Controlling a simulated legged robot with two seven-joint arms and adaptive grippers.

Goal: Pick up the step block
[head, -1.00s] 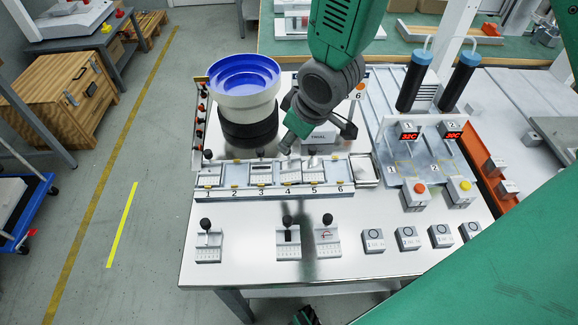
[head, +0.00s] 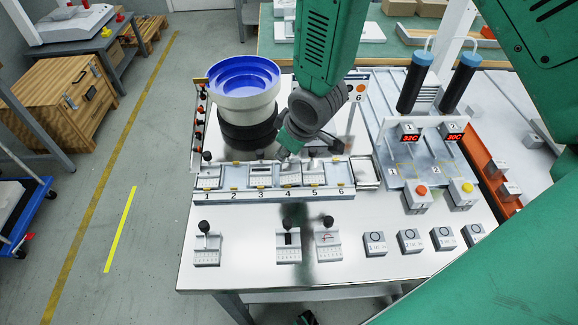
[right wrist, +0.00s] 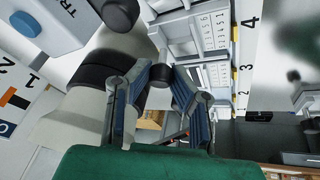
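Several light grey blocks sit in the numbered rack (head: 232,194) on the white table in the head view. No label picks out the step block; the one under my right gripper (head: 287,153) is the grey block (head: 289,173) at slot 4. In the right wrist view, my right gripper (right wrist: 161,70) has its two blue-padded fingers apart, with a black round knob (right wrist: 160,74) between the tips. I cannot tell whether the pads touch the knob. The block is still in the rack. My left gripper is not in view.
A blue-and-white bowl feeder (head: 243,85) stands behind the rack at left. Knobbed blocks (head: 207,245) and several small grey dial boxes (head: 375,243) stand in front. Two black cylinders with blue caps (head: 415,80) stand at right.

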